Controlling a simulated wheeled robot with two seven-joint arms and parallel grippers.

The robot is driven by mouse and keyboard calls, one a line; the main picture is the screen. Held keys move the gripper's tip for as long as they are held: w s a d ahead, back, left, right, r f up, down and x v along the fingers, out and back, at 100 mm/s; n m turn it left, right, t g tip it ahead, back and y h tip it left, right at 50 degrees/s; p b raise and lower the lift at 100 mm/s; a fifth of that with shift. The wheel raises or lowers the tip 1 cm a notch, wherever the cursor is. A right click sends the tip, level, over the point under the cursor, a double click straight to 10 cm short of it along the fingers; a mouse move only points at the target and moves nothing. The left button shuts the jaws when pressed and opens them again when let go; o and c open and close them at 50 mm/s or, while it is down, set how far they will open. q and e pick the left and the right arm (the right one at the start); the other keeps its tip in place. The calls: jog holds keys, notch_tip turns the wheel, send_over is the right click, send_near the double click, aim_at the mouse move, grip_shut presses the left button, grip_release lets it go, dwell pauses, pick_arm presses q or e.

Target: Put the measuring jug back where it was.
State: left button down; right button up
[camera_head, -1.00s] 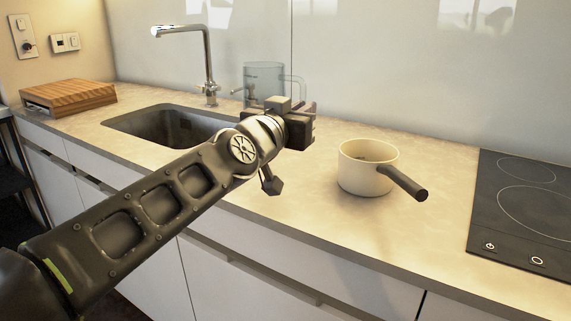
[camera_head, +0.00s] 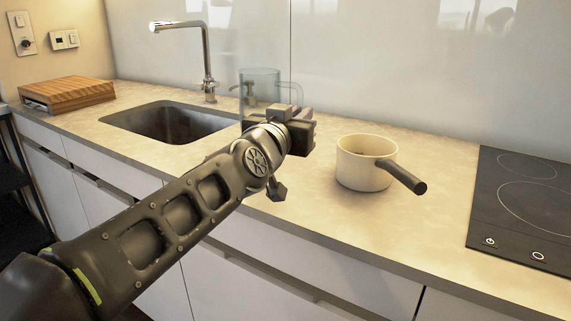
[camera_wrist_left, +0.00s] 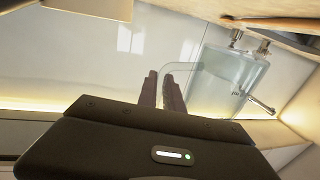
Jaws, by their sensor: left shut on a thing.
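The measuring jug (camera_head: 260,90) is clear, bluish and see-through. In the head view it stands upright behind my left gripper (camera_head: 301,114), beside the sink; its lower part is hidden by the gripper. In the left wrist view the jug (camera_wrist_left: 222,82) is right of the fingers (camera_wrist_left: 165,88), which are closed together at its handle. I cannot tell from these views whether the jug's base touches the counter. My right gripper is not in view.
A cream saucepan (camera_head: 364,165) with a dark handle stands on the counter right of my gripper. A black hob (camera_head: 525,205) is at far right. The sink (camera_head: 170,122), tap (camera_head: 207,60) and wooden board (camera_head: 68,94) are to the left. Counter between gripper and saucepan is narrow.

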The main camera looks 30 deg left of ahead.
pick_arm(q)
notch_tip(320, 180, down, 4)
jog(key=shift+r+b, duration=0.1)
jog(key=shift+b, duration=0.65)
jog(key=shift+f+b, duration=0.95)
jog(key=shift+f, duration=0.9)
jog(key=shift+f, duration=0.15)
jog(key=c, duration=1.9)
grip_release()
jog(key=shift+f, duration=0.1)
jog(key=shift+c, duration=0.2)
jog(key=o, duration=0.4)
jog(key=shift+o, duration=0.2)
